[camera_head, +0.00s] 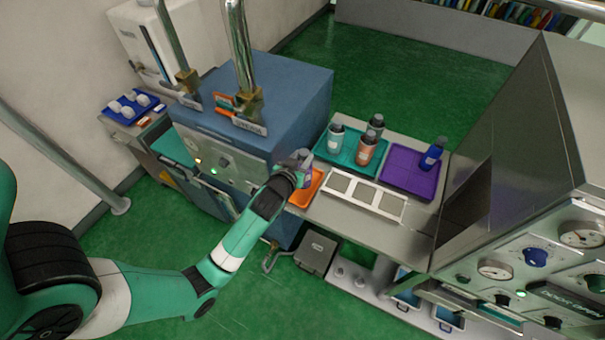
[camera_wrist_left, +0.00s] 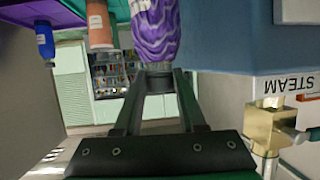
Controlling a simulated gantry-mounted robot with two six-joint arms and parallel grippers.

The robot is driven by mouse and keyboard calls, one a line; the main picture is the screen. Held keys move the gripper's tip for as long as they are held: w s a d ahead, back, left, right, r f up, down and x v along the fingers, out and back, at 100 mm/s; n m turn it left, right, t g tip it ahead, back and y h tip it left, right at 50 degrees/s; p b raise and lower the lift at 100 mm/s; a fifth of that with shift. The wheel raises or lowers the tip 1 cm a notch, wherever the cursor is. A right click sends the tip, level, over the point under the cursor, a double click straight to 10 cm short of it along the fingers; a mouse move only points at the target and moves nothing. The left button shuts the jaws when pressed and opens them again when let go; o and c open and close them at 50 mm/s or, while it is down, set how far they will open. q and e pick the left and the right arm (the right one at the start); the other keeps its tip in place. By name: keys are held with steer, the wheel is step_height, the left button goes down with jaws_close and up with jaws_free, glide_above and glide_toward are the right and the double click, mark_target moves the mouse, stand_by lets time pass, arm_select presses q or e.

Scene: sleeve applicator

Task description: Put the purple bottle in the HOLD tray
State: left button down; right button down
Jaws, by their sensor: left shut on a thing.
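My left gripper (camera_head: 299,163) is at the steel counter, over the orange tray (camera_head: 313,188). It also shows in the left wrist view (camera_wrist_left: 158,78), where it is shut on the neck end of the purple bottle (camera_wrist_left: 156,30), which has a wavy lilac pattern. In the head view only a small part of the purple bottle (camera_head: 307,176) shows beside the gripper, and I cannot tell whether it touches the orange tray. I cannot read a HOLD label on any tray. My right gripper is not in view.
A teal tray (camera_head: 331,158) holds several bottles. A purple tray (camera_head: 402,178) holds a blue bottle (camera_head: 432,154). A white frame with square panels (camera_head: 361,193) lies in front. The blue STEAM machine (camera_head: 285,105) stands close left of the gripper; a steel cabinet (camera_head: 520,130) is right.

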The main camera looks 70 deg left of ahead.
arm_select(q)
steer(key=a+f, duration=0.1)
steer(key=w+a+f, duration=0.1)
steer(key=shift+w+f, duration=0.1)
steer(key=shift+f, duration=0.25)
steer(key=shift+w+a+f+b, duration=0.15)
steer(key=shift+f+b, duration=0.45)
steer(key=shift+f, duration=1.15)
steer(key=shift+a, duration=0.1)
steer(key=shift+f, duration=0.15)
steer(key=shift+c, duration=2.4)
jaws_free()
